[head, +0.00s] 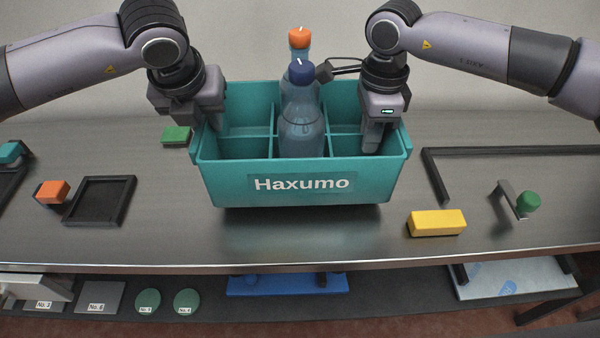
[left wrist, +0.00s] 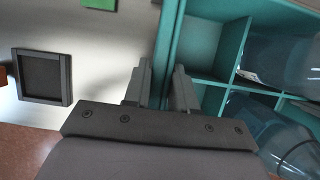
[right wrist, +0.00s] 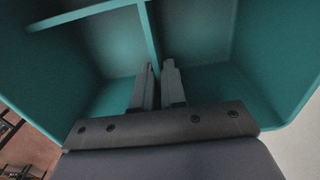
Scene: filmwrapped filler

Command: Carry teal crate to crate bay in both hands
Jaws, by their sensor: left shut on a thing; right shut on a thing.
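The teal crate (head: 225,180), marked Haxumo, is upright at the middle of the counter, with a dark shadow under its front. I cannot tell whether it is lifted clear. My left gripper (head: 214,125) is shut on its left wall, which runs between the fingers in the left wrist view (left wrist: 168,45). My right gripper (head: 376,140) is inside the right part, shut on a thin teal divider (right wrist: 152,40). A blue-capped bottle (head: 302,130) and an orange-capped bottle (head: 299,50) stand in the middle. A dark rail outline (head: 437,180) at right may be the crate bay.
A yellow block (head: 437,222) lies front right of the crate, near a green knob (head: 528,202) on a bracket. A green block (head: 176,136), orange block (head: 52,192) and black tray (head: 100,200) lie left. A lower shelf holds a blue item (head: 290,285).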

